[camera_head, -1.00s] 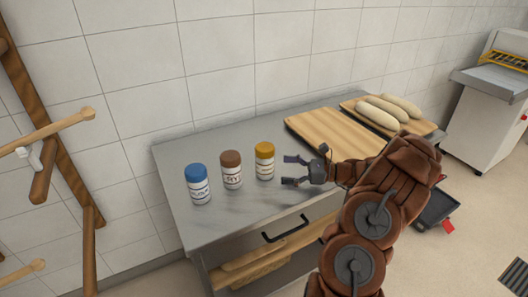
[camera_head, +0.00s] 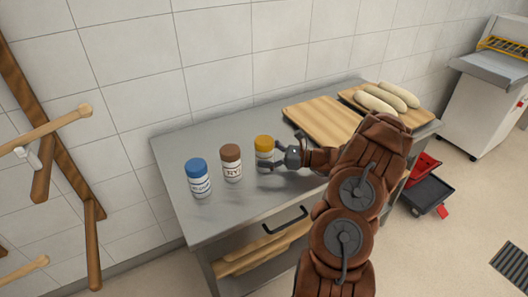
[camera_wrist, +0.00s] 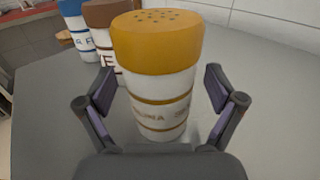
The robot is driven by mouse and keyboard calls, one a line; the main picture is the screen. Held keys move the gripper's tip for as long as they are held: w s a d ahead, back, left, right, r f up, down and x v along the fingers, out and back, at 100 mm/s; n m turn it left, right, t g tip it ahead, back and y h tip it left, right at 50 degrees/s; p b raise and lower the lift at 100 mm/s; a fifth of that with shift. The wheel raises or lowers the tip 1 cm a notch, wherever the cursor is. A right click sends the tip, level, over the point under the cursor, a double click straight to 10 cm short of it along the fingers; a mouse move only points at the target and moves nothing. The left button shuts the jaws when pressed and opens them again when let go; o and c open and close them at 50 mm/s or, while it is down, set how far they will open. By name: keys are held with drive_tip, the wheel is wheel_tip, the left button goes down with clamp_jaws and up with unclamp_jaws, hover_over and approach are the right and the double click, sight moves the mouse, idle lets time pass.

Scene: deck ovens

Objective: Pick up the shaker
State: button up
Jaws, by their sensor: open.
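Three shakers stand upright in a row on the metal table. The one with the yellow-orange lid (camera_head: 264,144) is nearest my gripper (camera_head: 266,163). The brown-lidded shaker (camera_head: 231,163) is in the middle and the blue-lidded shaker (camera_head: 198,178) is at the left. My gripper is open, with its fingers around the lower part of the yellow-lidded shaker. In the wrist view this shaker (camera_wrist: 158,85) stands between the two fingers, with a gap visible on each side. The brown-lidded (camera_wrist: 104,40) and blue-lidded (camera_wrist: 75,30) shakers show behind it at the left.
The metal table (camera_head: 215,212) has free room in front of the shakers. A wooden board (camera_head: 320,118) lies behind my arm, and another board at the back right holds several pale loaves (camera_head: 395,96). A tiled wall (camera_head: 250,60) runs behind the table.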

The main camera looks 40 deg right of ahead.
drive_tip(key=shift+a, duration=0.1)
drive_tip(key=shift+c, duration=0.2)
drive_tip(key=c, duration=1.4)
